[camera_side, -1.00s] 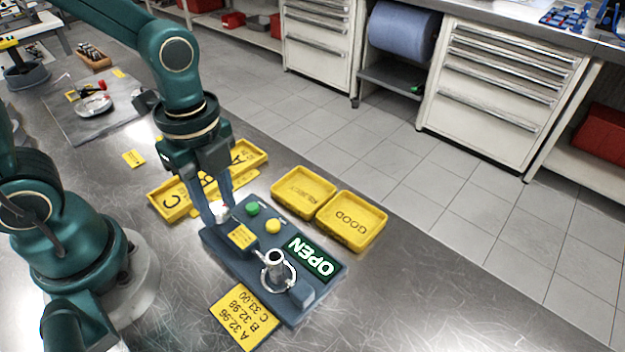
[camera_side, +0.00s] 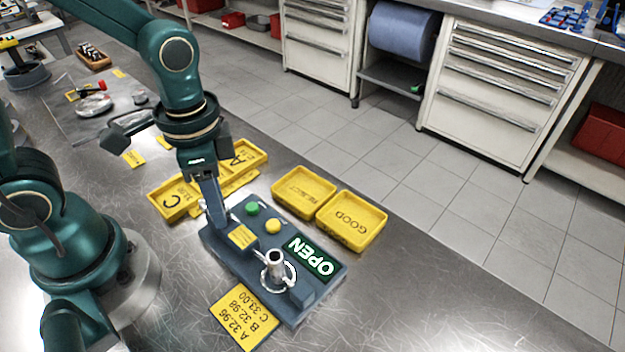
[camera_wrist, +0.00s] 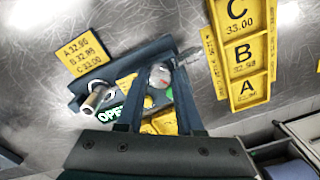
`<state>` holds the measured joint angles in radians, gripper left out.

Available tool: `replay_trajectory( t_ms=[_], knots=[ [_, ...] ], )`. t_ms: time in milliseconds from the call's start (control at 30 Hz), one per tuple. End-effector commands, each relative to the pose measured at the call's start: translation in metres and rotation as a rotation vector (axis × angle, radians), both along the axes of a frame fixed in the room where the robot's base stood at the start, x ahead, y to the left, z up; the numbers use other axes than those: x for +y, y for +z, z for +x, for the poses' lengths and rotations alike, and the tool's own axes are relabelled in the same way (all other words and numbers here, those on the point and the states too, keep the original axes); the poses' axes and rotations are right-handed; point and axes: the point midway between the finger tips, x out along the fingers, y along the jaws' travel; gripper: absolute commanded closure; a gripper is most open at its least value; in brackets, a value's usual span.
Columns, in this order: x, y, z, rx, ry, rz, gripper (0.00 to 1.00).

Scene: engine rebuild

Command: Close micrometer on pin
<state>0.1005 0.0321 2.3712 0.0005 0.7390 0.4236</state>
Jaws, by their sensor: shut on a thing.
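The dark blue micrometer fixture (camera_side: 222,243) lies on the metal bench, with a lit sign (camera_side: 310,256) reading OPEN. A metal pin (camera_side: 273,264) stands upright near its right end inside a silver ring-like frame; the pin also shows in the wrist view (camera_wrist: 95,100). Whether anything touches the pin's sides I cannot tell. My gripper (camera_side: 217,220) points down at the fixture's left end. In the wrist view its fingers are shut on a grey metal knob (camera_wrist: 159,74). In the side view the fingers hide the knob.
A green button (camera_side: 252,208) and a yellow button (camera_side: 273,226) sit beside my gripper. Yellow REJECT (camera_side: 304,190) and GOOD (camera_side: 352,221) trays lie behind the fixture. A yellow A-B-C tray (camera_side: 172,203) is behind my gripper. A size card (camera_side: 243,316) lies in front.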

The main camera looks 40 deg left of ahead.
Motion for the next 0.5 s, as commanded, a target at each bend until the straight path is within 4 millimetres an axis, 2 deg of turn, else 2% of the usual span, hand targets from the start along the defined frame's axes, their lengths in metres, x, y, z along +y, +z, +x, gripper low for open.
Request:
replay_trajectory(
  t_ms=[500],
  knots=[
    [-0.0006, 0.0009, 0.0009, -0.003, 0.493, -0.003, 1.0]
  ],
)
